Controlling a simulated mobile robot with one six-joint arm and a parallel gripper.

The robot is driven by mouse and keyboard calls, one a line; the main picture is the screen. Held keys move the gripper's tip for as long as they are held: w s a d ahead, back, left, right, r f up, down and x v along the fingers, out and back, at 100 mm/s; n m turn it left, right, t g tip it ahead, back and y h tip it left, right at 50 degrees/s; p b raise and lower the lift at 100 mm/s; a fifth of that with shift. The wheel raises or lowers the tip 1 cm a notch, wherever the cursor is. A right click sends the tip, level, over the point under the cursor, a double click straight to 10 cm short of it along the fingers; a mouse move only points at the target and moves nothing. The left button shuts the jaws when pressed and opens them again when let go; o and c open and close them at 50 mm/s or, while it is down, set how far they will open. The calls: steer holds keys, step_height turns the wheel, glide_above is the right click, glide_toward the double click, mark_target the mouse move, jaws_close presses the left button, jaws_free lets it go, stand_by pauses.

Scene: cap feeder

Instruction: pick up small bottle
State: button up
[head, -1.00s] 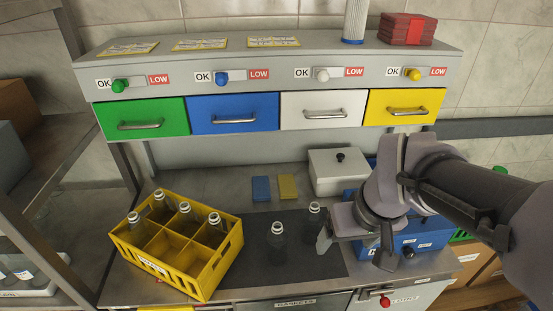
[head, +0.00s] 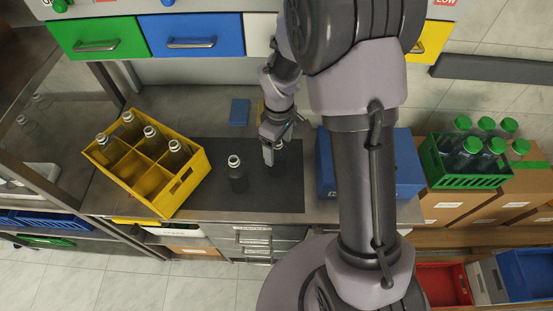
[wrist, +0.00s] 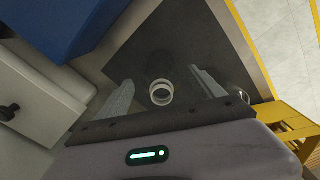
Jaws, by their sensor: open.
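A small clear bottle (wrist: 161,92) stands upright on the dark mat; in the wrist view I look down on its pale open neck. My gripper (wrist: 160,82) is open, with one finger on each side of the neck and gaps showing on both sides. In the head view my gripper (head: 270,150) is low over the right part of the mat and mostly hides this bottle. A second clear bottle (head: 237,174) stands apart on the mat, left of my gripper. I cannot tell how far the fingertips are above the mat.
A yellow crate (head: 183,192) with several bottles stands left of the mat (head: 205,200). A blue box (head: 408,165) is close on the right. A green crate (head: 470,180) holds green-capped bottles farther right.

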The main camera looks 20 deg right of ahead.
step_height(320, 180, down, 5)
steer(key=shift+a+f+b, duration=0.1)
steer(key=shift+f+b, duration=0.05)
steer(key=shift+b, duration=0.75)
steer(key=shift+s, duration=0.1)
steer(key=shift+c, duration=0.4)
steer(key=c, duration=1.3)
steer(key=shift+r, duration=0.25)
